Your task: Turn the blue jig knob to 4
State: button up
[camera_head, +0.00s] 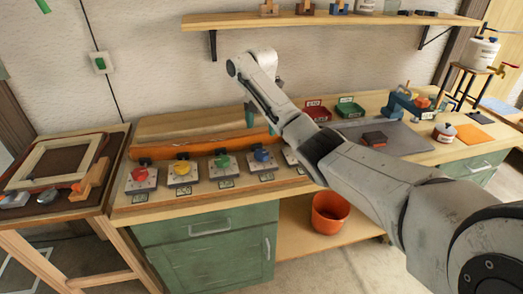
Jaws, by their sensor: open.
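The blue jig knob (262,155) sits on a pale base plate near the front of the wooden bench, fourth from the left in a row of coloured knobs. A small display tag (266,177) lies in front of it; its reading is too small to make out. My gripper (261,122) hangs above and slightly behind the blue knob in the picture, pointing down. Its fingers are apart with nothing visible between them. It appears clear of the knob. My forearm covers the bench to the right of the knob.
Green (222,161), yellow (182,167) and red (140,174) knobs stand to the left. An orange bucket (329,213) stands below.

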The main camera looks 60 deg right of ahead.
aim_at(261, 153)
notch_tip(261, 153, down, 11)
jog(key=shift+d+r+p, duration=0.1)
jog(key=shift+p, duration=0.55)
jog(key=shift+c, duration=0.3)
jog(key=c, duration=1)
jog(key=shift+o, duration=0.2)
